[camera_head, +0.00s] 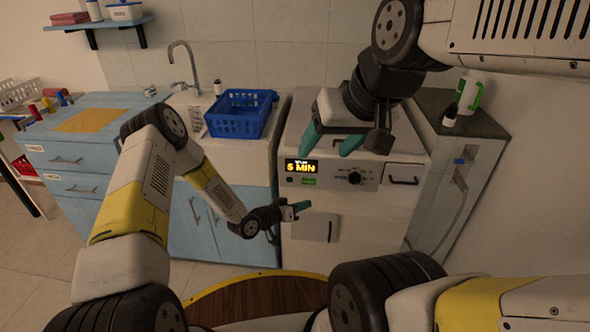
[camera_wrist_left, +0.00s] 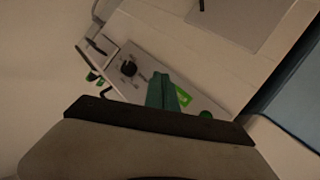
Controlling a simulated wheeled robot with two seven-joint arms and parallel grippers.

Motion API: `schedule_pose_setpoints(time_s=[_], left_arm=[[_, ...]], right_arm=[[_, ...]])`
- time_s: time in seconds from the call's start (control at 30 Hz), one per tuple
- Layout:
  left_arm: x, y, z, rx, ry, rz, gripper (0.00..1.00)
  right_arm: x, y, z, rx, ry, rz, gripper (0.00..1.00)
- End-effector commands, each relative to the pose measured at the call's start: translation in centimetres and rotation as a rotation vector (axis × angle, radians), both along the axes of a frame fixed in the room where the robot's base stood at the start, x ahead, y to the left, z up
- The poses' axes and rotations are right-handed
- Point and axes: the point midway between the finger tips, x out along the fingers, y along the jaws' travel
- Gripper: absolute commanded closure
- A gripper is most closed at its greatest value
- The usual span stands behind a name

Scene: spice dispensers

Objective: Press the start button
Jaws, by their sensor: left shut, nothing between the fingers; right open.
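The start button is probably the green label-like patch (camera_head: 308,181) on the white machine's front panel, below the lit display (camera_head: 301,167) that reads "5 MIN". In the left wrist view a green patch (camera_wrist_left: 183,95) shows just right of my fingertips, with a round green spot (camera_wrist_left: 206,114) near it. My left gripper (camera_head: 303,208) is shut and empty, in front of the machine below the panel; its green fingers (camera_wrist_left: 162,80) are together in the wrist view. Whether they touch the panel cannot be told. My right gripper (camera_head: 331,148) is open and empty above the machine's front top edge.
The panel also has a dark knob (camera_head: 354,177) and a handled drawer (camera_head: 405,172). A blue basket (camera_head: 238,113) stands by the sink left of the machine. A white and green jug (camera_head: 470,95) and small bottle (camera_head: 451,115) stand on the right counter.

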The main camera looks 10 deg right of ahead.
Motion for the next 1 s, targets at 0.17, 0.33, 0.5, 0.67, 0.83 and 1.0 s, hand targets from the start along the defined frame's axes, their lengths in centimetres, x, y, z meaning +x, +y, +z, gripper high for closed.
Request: schedule_pose_setpoints(time_s=[0.17,0.33,0.5,0.67,0.83,1.0], left_arm=[[0.0,0.0,0.0,0.000,0.000,0.000,1.00],[0.2,0.0,0.0,0.002,0.000,0.000,1.00],[1.5,-0.4,0.0,0.003,-0.002,0.000,1.00],[3.7,-1.1,0.0,0.003,-0.002,0.000,1.00],[6.0,-1.7,0.1,0.002,-0.003,0.000,1.00],[7.6,-2.2,0.0,0.001,0.000,-0.001,1.00]], right_arm=[[0.0,0.0,0.0,0.000,0.000,0.000,0.38],[0.0,0.0,0.0,0.000,0.000,0.000,0.38],[0.0,0.0,0.0,0.000,0.000,0.000,0.38],[0.0,0.0,0.0,0.000,0.000,0.000,0.38],[0.0,0.0,0.0,0.000,0.000,0.000,0.38],[0.0,0.0,0.0,0.000,0.000,0.000,0.38]])
